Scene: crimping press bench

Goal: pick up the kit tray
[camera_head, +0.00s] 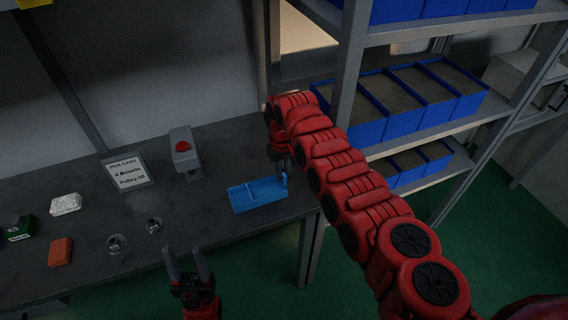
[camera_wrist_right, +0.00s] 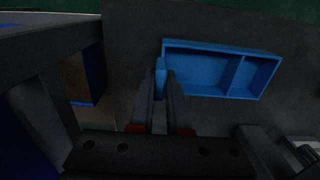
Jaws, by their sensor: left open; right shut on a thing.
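The kit tray (camera_head: 256,195) is a light blue tray with a divider, on the dark bench near its right end. In the right wrist view the tray (camera_wrist_right: 210,74) shows two empty compartments. My right gripper (camera_head: 282,170) reaches down at the tray's right end. In the right wrist view its fingers (camera_wrist_right: 162,88) are shut on the upright blue tab at the tray's end. I cannot tell whether the tray is clear of the bench.
On the bench (camera_head: 200,220) are a pick card (camera_head: 128,172), a grey box with a red button (camera_head: 184,152), two small metal parts (camera_head: 154,225), an orange block (camera_head: 60,252) and a silver packet (camera_head: 66,204). A shelf with blue bins (camera_head: 366,128) stands right.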

